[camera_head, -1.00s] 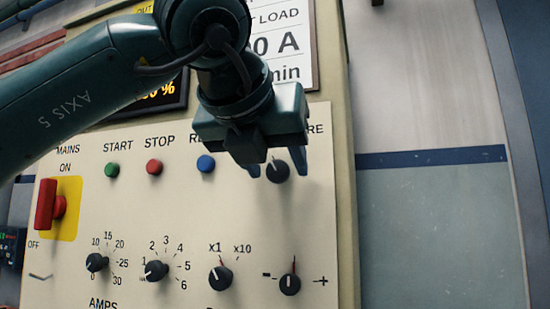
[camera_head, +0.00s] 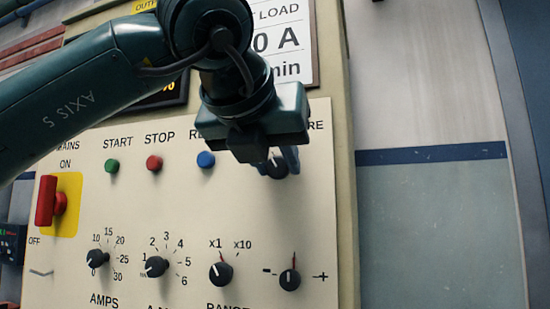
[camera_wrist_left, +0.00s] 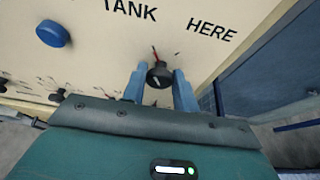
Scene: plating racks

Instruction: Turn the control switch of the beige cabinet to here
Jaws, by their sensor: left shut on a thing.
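The control switch (camera_head: 277,168) is a round black knob on the upper right of the beige cabinet (camera_head: 130,212). In the head view the left gripper partly covers it. In the left wrist view the knob (camera_wrist_left: 159,75) sits below the words TANK and HERE, with a red line just above it and a pale mark on its lower part. My left gripper (camera_head: 278,161) has its blue fingers on either side of the knob and is shut on it; the fingers also show in the wrist view (camera_wrist_left: 158,82). My right gripper is in neither view.
A blue button (camera_head: 206,160), a red button (camera_head: 154,163) and a green button (camera_head: 112,166) lie left of the switch. Several knobs line the row below, including the plus-minus knob (camera_head: 290,280). A red mains switch (camera_head: 48,202) sticks out at left.

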